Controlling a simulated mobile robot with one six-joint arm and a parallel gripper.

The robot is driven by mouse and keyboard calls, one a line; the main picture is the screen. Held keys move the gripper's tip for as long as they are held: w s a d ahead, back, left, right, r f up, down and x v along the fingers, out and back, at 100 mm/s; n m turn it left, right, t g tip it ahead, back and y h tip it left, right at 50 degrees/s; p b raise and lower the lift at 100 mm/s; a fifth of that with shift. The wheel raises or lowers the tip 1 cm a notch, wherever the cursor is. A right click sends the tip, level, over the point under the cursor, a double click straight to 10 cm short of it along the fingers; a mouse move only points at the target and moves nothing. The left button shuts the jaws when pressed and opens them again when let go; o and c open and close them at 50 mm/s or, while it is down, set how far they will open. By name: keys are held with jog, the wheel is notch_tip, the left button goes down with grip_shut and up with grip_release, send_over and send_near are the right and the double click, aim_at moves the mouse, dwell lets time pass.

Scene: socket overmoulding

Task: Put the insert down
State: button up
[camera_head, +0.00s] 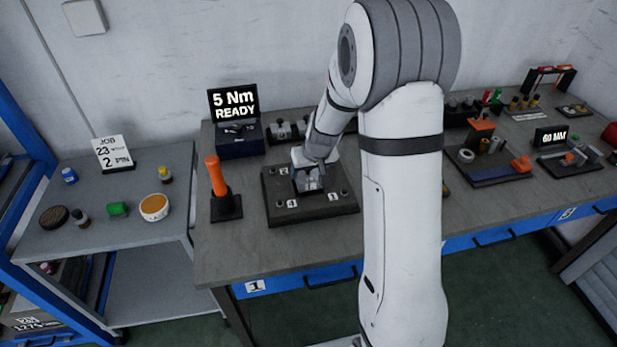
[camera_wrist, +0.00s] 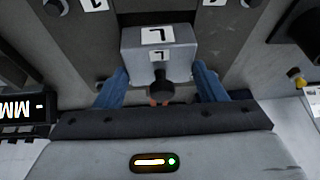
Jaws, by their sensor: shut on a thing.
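The insert is a light grey block (camera_wrist: 158,40) with dark marks on white labels and a dark round knob on its near face. My gripper (camera_wrist: 160,86) has its blue fingers on either side of the block and is shut on it. In the head view my gripper (camera_head: 308,174) is low over the middle of a dark square plate (camera_head: 312,209) with numbered labels and pegs near its corners. The block is small and partly covered there. I cannot tell whether it touches the plate.
An orange-handled tool (camera_head: 215,177) stands upright left of the plate. A "5 Nm READY" display (camera_head: 234,104) stands behind. Trays of parts (camera_head: 487,160) lie to the right, partly behind my arm. A grey side table (camera_head: 105,240) holds small containers.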

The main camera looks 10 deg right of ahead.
jog(key=shift+f, duration=1.3)
jog(key=shift+f+b, duration=0.15)
jog(key=shift+b, duration=0.25)
jog(key=o, duration=1.6)
